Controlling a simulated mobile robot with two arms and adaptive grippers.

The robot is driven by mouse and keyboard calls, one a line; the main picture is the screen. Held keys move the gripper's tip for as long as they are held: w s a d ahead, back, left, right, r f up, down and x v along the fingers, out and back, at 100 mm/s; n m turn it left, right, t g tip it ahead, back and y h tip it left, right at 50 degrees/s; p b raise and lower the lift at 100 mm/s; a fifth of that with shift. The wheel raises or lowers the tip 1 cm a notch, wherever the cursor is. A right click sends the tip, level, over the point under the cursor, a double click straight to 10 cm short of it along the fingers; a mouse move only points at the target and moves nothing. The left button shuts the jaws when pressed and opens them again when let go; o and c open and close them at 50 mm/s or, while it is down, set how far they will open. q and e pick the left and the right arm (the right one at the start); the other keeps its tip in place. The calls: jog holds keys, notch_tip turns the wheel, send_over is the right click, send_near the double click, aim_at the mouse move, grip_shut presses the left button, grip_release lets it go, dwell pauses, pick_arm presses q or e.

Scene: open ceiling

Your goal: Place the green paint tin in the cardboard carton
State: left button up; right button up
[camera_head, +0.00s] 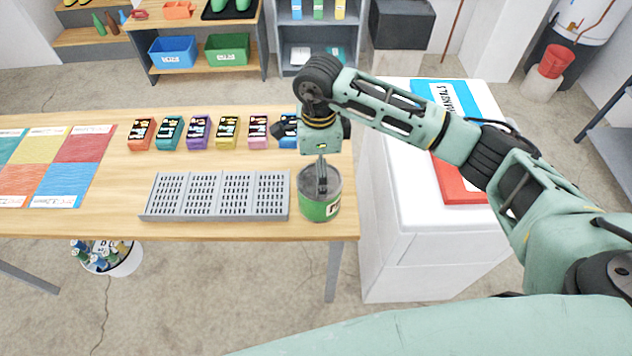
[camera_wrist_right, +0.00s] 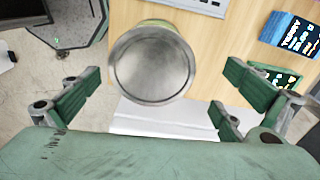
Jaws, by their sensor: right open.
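The green paint tin (camera_head: 319,207) stands upright at the right front corner of the wooden table, with a grey metal top and a green label. My right gripper (camera_head: 321,178) is above the tin, pointing down. In the right wrist view the open jaws (camera_wrist_right: 155,100) are spread to both sides, and the tin's round grey lid (camera_wrist_right: 151,64) lies between and ahead of them. I see no contact between fingers and tin. No cardboard carton is visible in either view. My left gripper is not in view.
A grey slotted rack (camera_head: 215,195) is just left of the tin. Several coloured packs, including a yellow one (camera_head: 227,133), line the table (camera_head: 115,190) behind it. A white cabinet (camera_head: 400,200) stands right of the table, bearing a red item (camera_head: 462,190).

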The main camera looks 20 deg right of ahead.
jog(key=shift+s+f+p, duration=0.4)
jog(key=shift+s+f, duration=0.15)
jog(key=shift+f, duration=0.2)
jog(key=f+p, duration=0.1)
jog(key=f, duration=0.1)
jog(key=shift+s+f+p, duration=0.25)
jog(key=shift+f+p, duration=0.05)
jog(key=shift+p, duration=0.05)
notch_tip(320, 180, down, 2)
jog(key=shift+w+f, duration=0.1)
jog(key=shift+w, duration=0.05)
jog(key=shift+f, duration=0.1)
jog(key=c, duration=2)
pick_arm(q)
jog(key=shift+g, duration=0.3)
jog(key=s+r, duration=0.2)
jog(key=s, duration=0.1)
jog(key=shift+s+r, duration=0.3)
pick_arm(e)
jog(key=shift+w, duration=0.15)
jog(key=shift+c, duration=0.2)
